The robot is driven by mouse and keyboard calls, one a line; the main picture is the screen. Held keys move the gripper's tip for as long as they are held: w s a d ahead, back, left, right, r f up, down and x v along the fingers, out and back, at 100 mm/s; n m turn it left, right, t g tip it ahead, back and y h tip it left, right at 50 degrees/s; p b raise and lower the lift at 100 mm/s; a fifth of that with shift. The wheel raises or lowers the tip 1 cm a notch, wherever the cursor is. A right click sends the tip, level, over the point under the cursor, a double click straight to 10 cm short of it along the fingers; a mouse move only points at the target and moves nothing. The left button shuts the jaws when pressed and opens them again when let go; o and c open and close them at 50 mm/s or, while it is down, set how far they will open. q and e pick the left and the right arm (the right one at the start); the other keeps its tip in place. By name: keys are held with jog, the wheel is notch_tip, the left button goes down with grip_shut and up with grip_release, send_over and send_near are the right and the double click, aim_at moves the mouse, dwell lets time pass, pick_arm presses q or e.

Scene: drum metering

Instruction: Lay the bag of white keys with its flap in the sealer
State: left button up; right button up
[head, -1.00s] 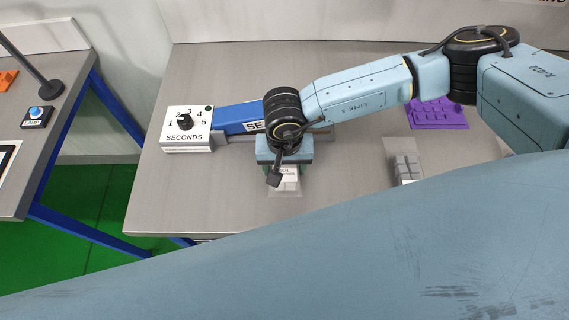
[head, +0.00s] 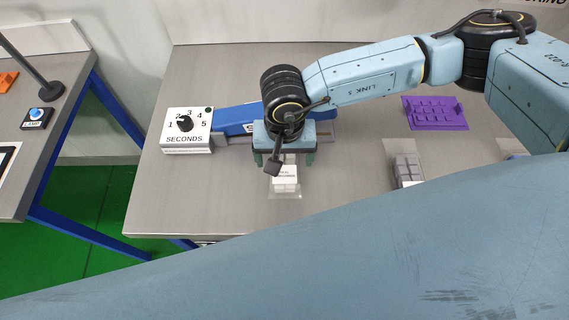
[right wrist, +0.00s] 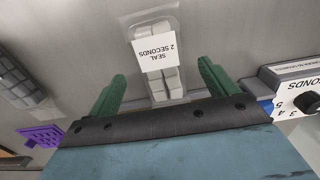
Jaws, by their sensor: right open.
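The bag of white keys (head: 286,187) lies on the table in front of the sealer (head: 236,117). It is clear, with a white label reading "SEAL 2 SECONDS", and shows in the right wrist view (right wrist: 170,82). My right gripper (head: 284,164) is above the bag's sealer end, open and empty. In the right wrist view its two green fingers (right wrist: 162,80) stand apart on either side of the bag. The gripper hides the bag's flap end in the head view, so I cannot tell whether the flap is in the sealer. My left gripper is out of view.
The seconds dial box (head: 187,140) stands at the sealer's left. A bag of grey keys (head: 406,168) lies to the right, with a purple tray (head: 436,113) behind it. My large blue arm link covers the front. The table left of the white-key bag is clear.

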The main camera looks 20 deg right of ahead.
aim_at(285, 168)
notch_tip(285, 168, up, 7)
dwell(0.3)
